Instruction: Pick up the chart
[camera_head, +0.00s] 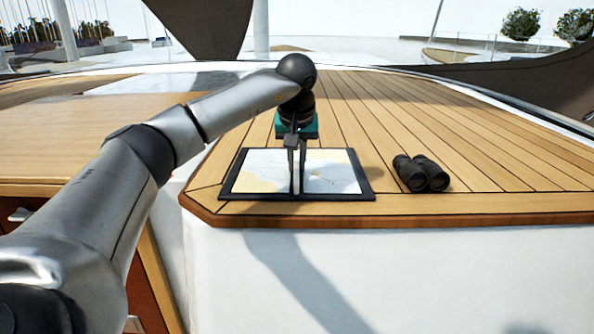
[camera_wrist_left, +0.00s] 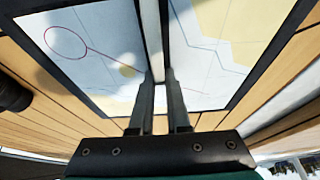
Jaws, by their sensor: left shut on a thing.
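The chart (camera_head: 336,172) lies on the wooden deck near its front edge. It has a dark border, pale blue and yellow map panels and a light strip down its middle. In the left wrist view the chart (camera_wrist_left: 95,45) fills the upper part, with a red circle and line on it. My left gripper (camera_head: 296,170) points down at the middle of the chart, its fingers closed on the middle strip. In the left wrist view the fingertips (camera_wrist_left: 158,78) meet the strip's near end. The exact contact is partly hidden by the fingers. My right gripper is not in view.
Black binoculars (camera_head: 421,173) stand on the deck just right of the chart. The planked deck (camera_head: 450,130) is clear behind and to the right. A white vertical face (camera_head: 430,270) drops away below the front edge. A lower wooden surface (camera_head: 60,135) is at left.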

